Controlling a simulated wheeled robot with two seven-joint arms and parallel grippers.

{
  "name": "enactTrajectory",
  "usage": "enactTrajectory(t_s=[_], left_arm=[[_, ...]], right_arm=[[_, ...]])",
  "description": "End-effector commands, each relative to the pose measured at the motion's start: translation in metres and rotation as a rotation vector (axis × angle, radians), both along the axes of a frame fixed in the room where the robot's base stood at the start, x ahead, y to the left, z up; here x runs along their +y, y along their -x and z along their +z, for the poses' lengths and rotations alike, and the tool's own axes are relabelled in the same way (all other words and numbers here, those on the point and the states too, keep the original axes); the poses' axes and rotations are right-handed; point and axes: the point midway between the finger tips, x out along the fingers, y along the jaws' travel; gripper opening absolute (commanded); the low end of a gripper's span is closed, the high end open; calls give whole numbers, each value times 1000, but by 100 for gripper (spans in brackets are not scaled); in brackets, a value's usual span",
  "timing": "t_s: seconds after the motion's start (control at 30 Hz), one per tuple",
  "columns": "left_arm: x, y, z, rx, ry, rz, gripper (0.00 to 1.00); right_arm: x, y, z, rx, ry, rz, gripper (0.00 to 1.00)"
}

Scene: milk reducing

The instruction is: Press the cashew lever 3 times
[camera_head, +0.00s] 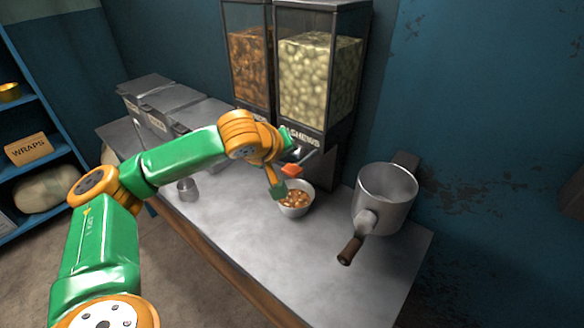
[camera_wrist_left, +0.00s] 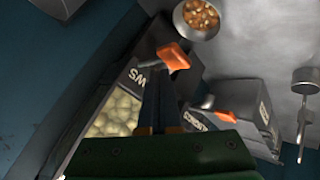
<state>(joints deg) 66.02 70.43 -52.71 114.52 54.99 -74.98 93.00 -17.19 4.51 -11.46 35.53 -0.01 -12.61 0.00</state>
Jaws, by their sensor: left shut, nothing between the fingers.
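The cashew dispenser (camera_head: 316,80) stands against the wall, with pale nuts behind its clear front and a label below. Its lever (camera_head: 292,170) has an orange-red tip on a metal shaft. In the left wrist view the lever (camera_wrist_left: 173,55) lies just beyond my dark fingertips. My left gripper (camera_head: 291,156) is shut and empty, close in front of the dispenser; its fingers (camera_wrist_left: 158,98) are together in the wrist view. I cannot tell whether they touch the lever. A white bowl (camera_head: 296,211) holding some nuts sits below the lever. My right gripper is out of view.
A second dispenser (camera_head: 250,65) with brown contents stands left of the cashews. Lidded metal bins (camera_head: 175,105) line the counter's back left. A metal pot (camera_head: 386,190) with a wooden handle is at the right, and a small metal cup (camera_head: 187,188) at the left. The front counter (camera_head: 290,265) is clear.

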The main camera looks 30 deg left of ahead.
Motion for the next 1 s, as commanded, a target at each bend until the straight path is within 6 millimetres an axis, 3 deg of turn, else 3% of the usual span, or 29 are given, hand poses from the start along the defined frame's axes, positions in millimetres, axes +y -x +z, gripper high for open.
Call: enactTrajectory(t_s=[1.0], left_arm=[[0, 0, -13, 1, 1, -1, 0]], right_arm=[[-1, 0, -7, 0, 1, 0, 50]])
